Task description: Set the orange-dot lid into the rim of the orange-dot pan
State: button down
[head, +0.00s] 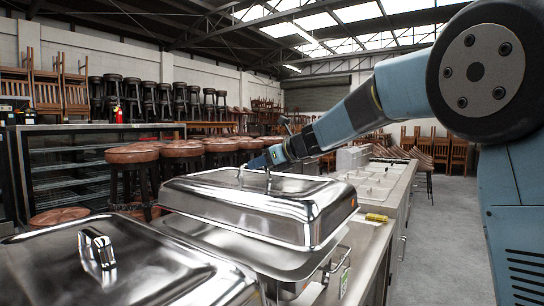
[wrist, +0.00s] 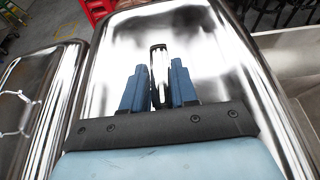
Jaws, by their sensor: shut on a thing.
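My gripper (head: 268,160) is shut on the upright handle of a shiny steel lid (head: 250,206). In the wrist view the blue fingers (wrist: 159,75) stand either side of the handle (wrist: 160,60), and the lid's mirrored top (wrist: 215,50) fills the middle. In the head view the lid is above a steel pan (head: 285,262). A gap shows between the lid's lower edge and the pan's rim at the near right; the far side is hidden.
A second steel lid with a handle (head: 97,250) is at the near left, also in the wrist view (wrist: 22,80). A small yellow object (head: 376,217) lies on the counter to the right. Stools (head: 130,155) stand behind. The floor (head: 432,240) at right is clear.

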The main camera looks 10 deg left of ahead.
aim_at(242, 176)
jog(key=shift+w+a+f, duration=0.2)
jog(key=shift+a+f, duration=0.4)
jog(key=shift+f, duration=0.15)
jog(key=shift+w+a+f, duration=0.2)
jog(key=shift+a+f, duration=0.4)
jog(key=shift+f, duration=0.1)
jog(key=shift+w+a+f, duration=0.1)
jog(key=shift+a+f, duration=0.05)
jog(key=shift+f, duration=0.8)
jog(key=shift+a+f, duration=0.15)
jog(key=shift+f, duration=0.8)
jog(key=c, duration=0.9)
grip_release()
jog(key=shift+f, duration=0.1)
jog(key=v, duration=1.2)
